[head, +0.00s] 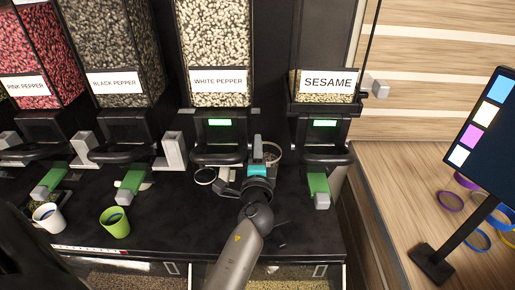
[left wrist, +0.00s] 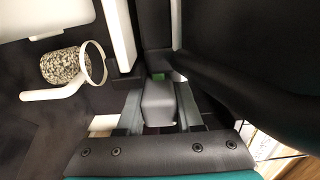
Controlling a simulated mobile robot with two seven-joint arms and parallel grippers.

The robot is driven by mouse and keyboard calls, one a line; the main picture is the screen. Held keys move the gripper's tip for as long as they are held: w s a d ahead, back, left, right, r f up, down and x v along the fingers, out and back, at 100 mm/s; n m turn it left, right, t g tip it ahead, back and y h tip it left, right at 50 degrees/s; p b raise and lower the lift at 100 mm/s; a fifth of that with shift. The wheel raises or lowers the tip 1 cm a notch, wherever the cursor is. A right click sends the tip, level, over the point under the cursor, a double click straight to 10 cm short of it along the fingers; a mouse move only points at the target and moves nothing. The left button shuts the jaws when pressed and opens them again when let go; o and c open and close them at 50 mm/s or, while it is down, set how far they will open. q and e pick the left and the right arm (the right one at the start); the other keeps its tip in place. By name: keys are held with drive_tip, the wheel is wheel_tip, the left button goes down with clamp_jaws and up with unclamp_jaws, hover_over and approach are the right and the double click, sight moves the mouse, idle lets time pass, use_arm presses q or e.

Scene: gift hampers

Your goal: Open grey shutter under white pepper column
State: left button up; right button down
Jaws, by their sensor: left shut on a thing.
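The white pepper column (head: 216,45) is a clear bin full of pale grains with a label, in the middle of the head view. My left gripper (head: 257,150) is below and right of its black outlet. In the left wrist view my left gripper (left wrist: 159,108) is shut on a grey block, the grey shutter (left wrist: 158,103), with a bit of green just beyond it. The gripper hides most of this shutter in the head view, so how far it is open cannot be told. My right gripper is not in view.
The sesame column (head: 324,85) stands to the right, the black pepper column (head: 115,45) to the left. Their green-and-grey levers stick out below. A white cup (head: 48,215) and a green cup (head: 115,222) stand at left. A screen (head: 488,130) stands at right.

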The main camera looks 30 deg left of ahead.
use_arm(q)
clamp_jaws()
idle(0.8)
